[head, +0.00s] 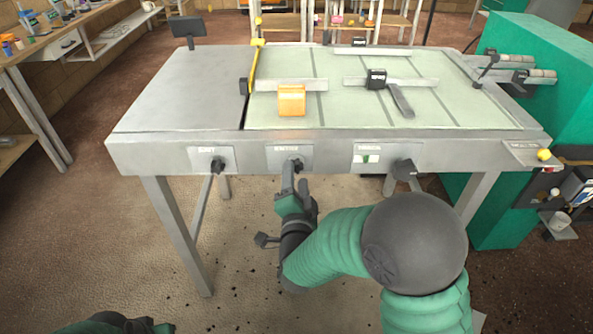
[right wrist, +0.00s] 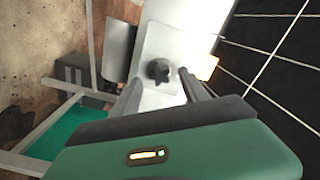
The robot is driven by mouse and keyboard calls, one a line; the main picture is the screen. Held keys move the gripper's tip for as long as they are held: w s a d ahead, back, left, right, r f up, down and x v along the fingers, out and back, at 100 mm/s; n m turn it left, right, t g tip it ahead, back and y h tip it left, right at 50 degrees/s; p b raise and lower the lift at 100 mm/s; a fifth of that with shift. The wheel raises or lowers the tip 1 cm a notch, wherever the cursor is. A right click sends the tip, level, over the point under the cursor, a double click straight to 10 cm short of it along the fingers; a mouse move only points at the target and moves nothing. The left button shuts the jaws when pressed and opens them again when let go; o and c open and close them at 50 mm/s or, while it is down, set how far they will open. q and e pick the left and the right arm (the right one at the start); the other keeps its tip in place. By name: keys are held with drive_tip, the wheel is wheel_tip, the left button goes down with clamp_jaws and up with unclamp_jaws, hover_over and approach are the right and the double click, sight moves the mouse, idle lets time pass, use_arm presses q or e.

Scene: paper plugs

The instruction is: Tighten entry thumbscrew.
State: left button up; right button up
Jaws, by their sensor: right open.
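A dark thumbscrew (head: 296,165) sits on the middle label plate (head: 279,153) of the table's front rail; the small lettering is hard to read. Two more dark knobs are on the rail, one at the left (head: 217,165) and one at the right (head: 404,168). My right gripper (head: 289,180) is just in front of the middle thumbscrew, pointing at it. In the right wrist view the lobed knob (right wrist: 159,70) appears between the two spread fingers (right wrist: 160,84), with no clear contact. My left gripper is not visible; only a dark green part of me shows at the bottom left.
The metal table (head: 185,85) carries an orange block (head: 291,99), a yellow-topped arm (head: 254,65) and a dark clamp (head: 376,79) on a bar. A green cabinet (head: 560,110) stands at the right. The floor below the rail is mostly open between the table legs.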

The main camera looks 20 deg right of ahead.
sight(296, 166)
drive_tip(key=shift+v, duration=0.8)
drive_tip(key=shift+r+n+p, duration=0.15)
drive_tip(key=shift+n+p, duration=0.2)
drive_tip(key=shift+n, duration=0.25)
drive_tip(key=n+p, duration=0.4)
drive_tip(key=n, duration=0.5)
drive_tip(key=shift+r+n, duration=0.15)
drive_tip(key=shift+n, duration=0.75)
drive_tip(key=shift+f, duration=0.35)
drive_tip(key=shift+x, duration=2)
